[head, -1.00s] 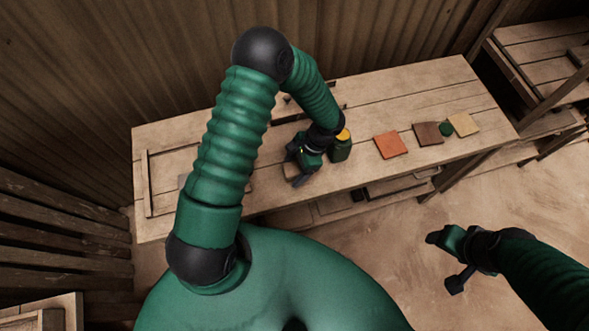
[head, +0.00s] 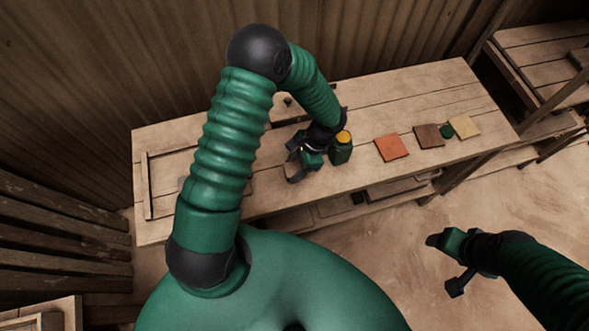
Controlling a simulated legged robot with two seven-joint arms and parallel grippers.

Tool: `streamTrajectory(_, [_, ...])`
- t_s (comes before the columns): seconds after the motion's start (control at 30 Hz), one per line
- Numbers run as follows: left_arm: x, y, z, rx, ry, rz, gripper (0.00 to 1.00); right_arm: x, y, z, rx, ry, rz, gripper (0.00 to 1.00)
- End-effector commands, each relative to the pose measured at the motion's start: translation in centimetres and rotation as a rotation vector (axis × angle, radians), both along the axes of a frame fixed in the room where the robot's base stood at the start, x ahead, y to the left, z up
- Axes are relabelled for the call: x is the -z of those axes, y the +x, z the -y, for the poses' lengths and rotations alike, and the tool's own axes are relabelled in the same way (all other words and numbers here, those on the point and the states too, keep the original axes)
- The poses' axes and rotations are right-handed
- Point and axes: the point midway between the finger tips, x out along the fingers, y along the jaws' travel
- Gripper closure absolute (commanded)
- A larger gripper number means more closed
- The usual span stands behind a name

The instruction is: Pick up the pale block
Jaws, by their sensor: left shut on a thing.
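My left gripper (head: 298,172) is over the front part of the workbench and points down. It is shut on a small pale block (head: 291,169), of which only a little shows between the dark fingers. I cannot tell whether the block touches the bench top or is just above it. My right gripper (head: 448,264) is open and empty, out over the floor in front of the bench.
On the bench (head: 230,203), a green container with a yellow top (head: 341,150) stands close right of my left gripper. Farther right lie an orange tile (head: 391,147), a brown tile (head: 429,136), a small green round thing (head: 446,131) and a pale yellow tile (head: 465,126).

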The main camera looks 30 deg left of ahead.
Motion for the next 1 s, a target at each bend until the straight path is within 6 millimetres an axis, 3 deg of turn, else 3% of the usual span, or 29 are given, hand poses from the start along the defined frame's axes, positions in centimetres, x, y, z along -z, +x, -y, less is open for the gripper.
streamTrajectory(0.1, [-1.8,0.0,0.1,0.000,0.001,0.002,1.00,0.3,0.0,0.0,0.000,0.000,0.000,0.33])
streamTrajectory(0.53, [-2.4,-7.8,8.7,0.007,-0.001,-0.001,1.00,2.3,0.0,0.0,0.000,0.000,0.000,0.33])
streamTrajectory(0.7, [-2.9,-10.0,11.1,0.004,-0.001,-0.001,1.00,2.7,0.0,0.0,0.000,0.000,0.000,0.33])
streamTrajectory(1.0, [-3.1,-10.8,11.9,-0.001,-0.001,-0.002,1.00,2.7,0.0,0.0,0.000,0.000,0.000,0.33])
